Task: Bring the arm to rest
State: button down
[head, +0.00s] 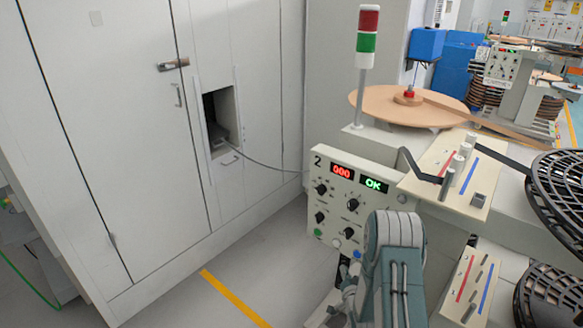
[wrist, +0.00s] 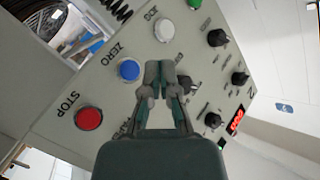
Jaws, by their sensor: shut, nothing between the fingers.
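My gripper (wrist: 161,75) shows in the wrist view with its two fingers shut and nothing between them. It is in front of the control panel (wrist: 110,100), beside the blue ZERO button (wrist: 129,69); I cannot tell whether it touches the panel. The red STOP button (wrist: 88,117) is to its left and a white button (wrist: 164,30) is above it. In the head view, my arm (head: 396,262) is raised in front of panel 2 (head: 325,161), and my gripper is not clearly seen there.
The panel's displays show a red 000 (head: 342,171) and a green OK (head: 374,185). A signal tower (head: 366,45) and a wooden disc (head: 385,106) stand behind. Black reels (head: 562,190) are at right. A white cabinet (head: 120,130) is at left, with open floor (head: 265,260) between.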

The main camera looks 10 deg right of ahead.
jog(key=s+a+r+n+g, duration=0.1)
jog(key=a+r+n+g, duration=0.15)
jog(key=r, duration=0.95)
jog(key=s+a+r+n+g, duration=0.2)
jog(key=a+r+g, duration=0.15)
jog(key=r, duration=0.85)
jog(key=s+a+r+n+g, duration=0.1)
jog(key=s+a+r, duration=0.2)
jog(key=s, duration=0.6)
jog(key=s+a+r+n+g+y, duration=0.1)
jog(key=s+a+r+n+g, duration=0.1)
jog(key=s, duration=0.8)
jog(key=s+a+r+n+g+y, duration=0.1)
jog(key=s+a+r, duration=0.3)
jog(key=s, duration=0.6)
notch_tip(320, 180, up, 3)
jog(key=shift+s+a+f+g, duration=0.2)
jog(key=shift+s+a+g, duration=0.05)
jog(key=shift+a+g, duration=0.1)
